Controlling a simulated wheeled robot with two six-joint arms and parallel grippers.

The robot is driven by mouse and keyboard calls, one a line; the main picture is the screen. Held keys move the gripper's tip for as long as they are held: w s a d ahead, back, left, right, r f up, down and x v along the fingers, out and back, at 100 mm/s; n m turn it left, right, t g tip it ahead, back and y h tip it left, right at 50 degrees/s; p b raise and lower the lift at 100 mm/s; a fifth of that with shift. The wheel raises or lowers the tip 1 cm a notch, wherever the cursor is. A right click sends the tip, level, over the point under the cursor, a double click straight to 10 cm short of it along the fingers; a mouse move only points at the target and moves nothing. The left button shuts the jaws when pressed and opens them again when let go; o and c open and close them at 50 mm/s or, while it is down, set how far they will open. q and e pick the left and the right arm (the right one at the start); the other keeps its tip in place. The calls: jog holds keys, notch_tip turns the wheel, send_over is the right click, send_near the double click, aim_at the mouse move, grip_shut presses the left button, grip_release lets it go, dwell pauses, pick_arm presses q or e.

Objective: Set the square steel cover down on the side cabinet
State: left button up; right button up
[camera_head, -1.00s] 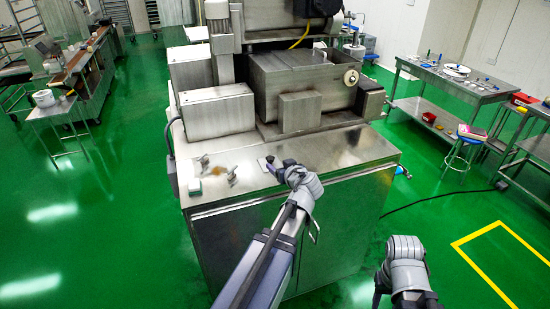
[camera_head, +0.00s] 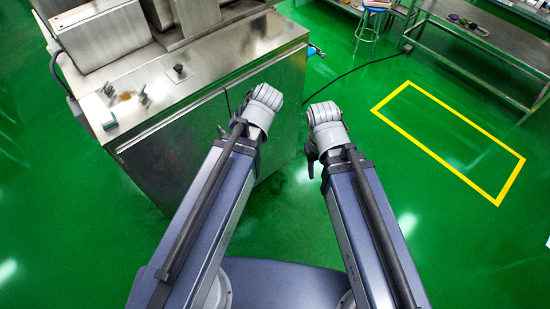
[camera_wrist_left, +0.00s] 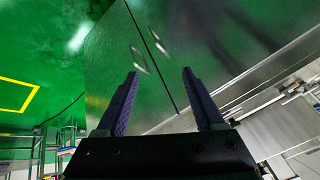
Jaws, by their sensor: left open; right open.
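The square steel cover (camera_head: 178,73), a small flat plate with a dark knob, lies flat on the steel top of the side cabinet (camera_head: 215,58). My left gripper is open and empty. In the left wrist view its two fingers (camera_wrist_left: 161,74) are spread in front of the cabinet doors and their handles. In the head view its fingers are hidden behind my left wrist, to the right of the cover and apart from it. My right gripper (camera_head: 311,165) is open over the green floor, right of the cabinet, with nothing seen in it.
Small metal fittings (camera_head: 143,97) and a pale block (camera_head: 109,121) stand at the cabinet top's left end. The machine body (camera_head: 100,35) rises behind. A steel table (camera_head: 470,45) and a stool (camera_head: 372,18) stand at upper right. Floor around the yellow rectangle (camera_head: 450,137) is clear.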

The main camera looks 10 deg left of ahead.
pick_arm(q)
jog(key=s+d+f+m+g+h, duration=0.3)
jog(key=s+d+m, duration=0.3)
jog(key=s+d, duration=0.5)
jog(key=shift+d+m+g+h, duration=0.3)
jog(key=shift+d+m+g, duration=0.15)
jog(key=shift+d, duration=0.2)
